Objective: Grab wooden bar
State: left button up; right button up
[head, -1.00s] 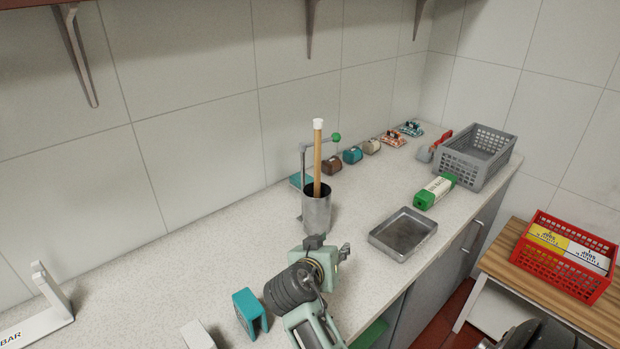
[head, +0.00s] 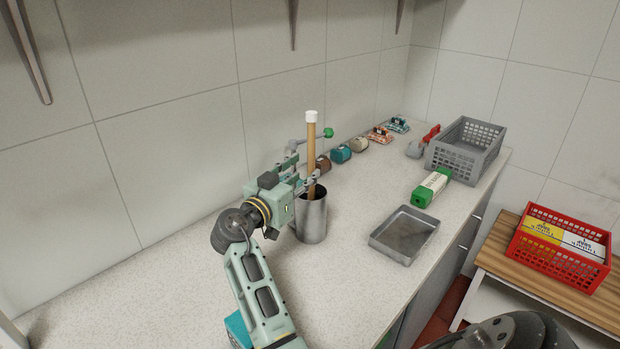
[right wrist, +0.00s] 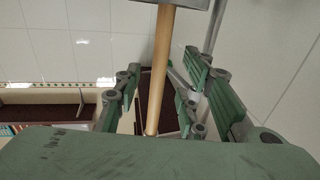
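The wooden bar (head: 311,150) is a slim light-brown stick with a white tip. It stands nearly upright in a metal cup (head: 311,222) on the counter. My right gripper (head: 306,176) is at the bar just above the cup's rim. In the right wrist view the bar (right wrist: 161,60) runs between the two green fingers (right wrist: 158,88), with gaps showing on both sides, so the gripper looks open around it. The bar's lower end is hidden inside the cup. My left gripper is not in view.
A metal tray (head: 432,236), a green-white box (head: 432,187) and a grey basket (head: 490,158) are to the right. The front-left counter is mostly clear.

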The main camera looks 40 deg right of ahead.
aim_at(309, 169)
jog(key=p+x, duration=0.2)
jog(key=x, duration=0.1)
jog(key=shift+d+r, duration=0.1)
jog(key=shift+d, duration=0.3)
jog(key=shift+w+d, duration=0.15)
jog(key=shift+d, duration=0.1)
jog(key=shift+w+d+f, duration=0.1)
jog(key=shift+f, duration=0.2)
jog(key=shift+r, duration=0.1)
jog(key=c, duration=0.4)
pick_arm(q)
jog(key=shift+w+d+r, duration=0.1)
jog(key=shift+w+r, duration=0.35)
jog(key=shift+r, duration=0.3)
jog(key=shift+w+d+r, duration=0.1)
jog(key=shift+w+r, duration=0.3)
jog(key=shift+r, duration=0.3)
pick_arm(e)
grip_shut()
